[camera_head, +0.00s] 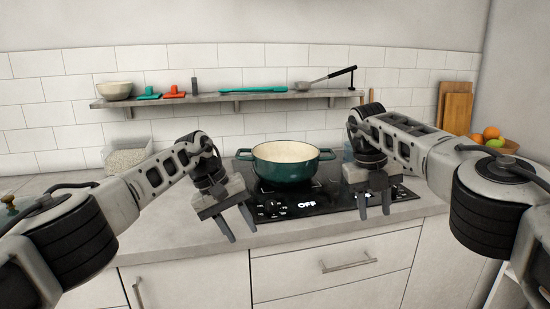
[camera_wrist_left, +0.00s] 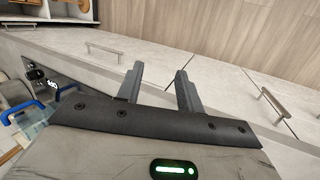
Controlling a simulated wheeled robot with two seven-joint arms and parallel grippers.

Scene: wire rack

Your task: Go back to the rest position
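My left gripper (camera_head: 239,233) hangs over the counter's front edge, left of the stove, fingers apart and pointing down. In the left wrist view the same gripper (camera_wrist_left: 159,72) is open with nothing between its fingers, and drawer and cupboard fronts lie beyond it. My right gripper (camera_head: 375,212) is over the front right part of the stove, fingers apart and pointing down, with nothing visible between them. Both grippers are clear of the pot.
A wall shelf (camera_head: 215,99) holds a bowl, utensils and a pan. A glass container (camera_head: 128,157) stands left. A fruit bowl (camera_head: 500,146) and cutting boards (camera_head: 456,112) are at right. Cupboards (camera_head: 185,284) front the counter.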

